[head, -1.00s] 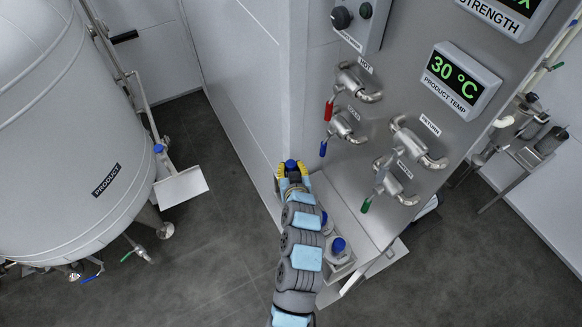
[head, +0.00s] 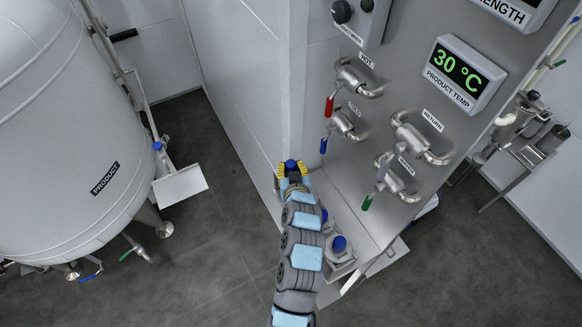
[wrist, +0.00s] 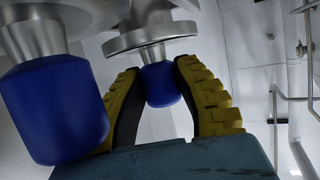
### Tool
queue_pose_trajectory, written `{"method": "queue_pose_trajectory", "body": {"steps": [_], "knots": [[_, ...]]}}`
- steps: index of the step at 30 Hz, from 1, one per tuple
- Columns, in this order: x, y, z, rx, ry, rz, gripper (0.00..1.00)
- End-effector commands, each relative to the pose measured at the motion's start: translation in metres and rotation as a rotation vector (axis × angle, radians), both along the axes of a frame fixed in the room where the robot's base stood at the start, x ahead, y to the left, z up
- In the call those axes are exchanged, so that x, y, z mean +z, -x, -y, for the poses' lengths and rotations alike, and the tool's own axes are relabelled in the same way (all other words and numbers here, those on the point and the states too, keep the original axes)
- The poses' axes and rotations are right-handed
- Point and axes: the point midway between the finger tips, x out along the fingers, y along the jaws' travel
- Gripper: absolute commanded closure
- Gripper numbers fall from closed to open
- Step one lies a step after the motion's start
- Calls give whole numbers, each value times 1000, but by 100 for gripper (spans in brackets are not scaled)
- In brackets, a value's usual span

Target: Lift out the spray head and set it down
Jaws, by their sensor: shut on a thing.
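My gripper (head: 290,170) is at the left end of the steel ledge below the valve panel, with its yellow fingers on either side of a blue knob (head: 290,163). In the wrist view this knob (wrist: 161,86) sits between the fingers and joins a round metal flange (wrist: 150,40). I cannot tell whether this part is seated or raised, and no spray nozzle shows. A second blue knob (wrist: 55,108) on a metal stem is large at the left of the wrist view, beside the left finger.
Another blue-topped metal fitting (head: 339,244) stands on the ledge (head: 375,243), right of my arm. Valves with red (head: 329,106), blue (head: 323,146) and green (head: 367,203) handles are above. The product tank (head: 75,120) is left, with a small empty tray (head: 180,185) beside it.

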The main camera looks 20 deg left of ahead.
Motion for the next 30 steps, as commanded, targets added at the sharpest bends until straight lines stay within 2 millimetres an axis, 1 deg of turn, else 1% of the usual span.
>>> {"method": "queue_pose_trajectory", "body": {"steps": [2,3,5,6,15,19,23,30], "knots": [[-2,0,0,0,-1,2,100],[-1,0,0,0,-1,2,64],[-1,0,0,0,0,1,47],[-1,0,0,0,0,1,42],[-2,0,0,0,0,-1,42],[-1,4,3,-1,0,-1,42],[5,13,8,-1,0,1,42],[17,38,23,-2,-2,3,42]]}}
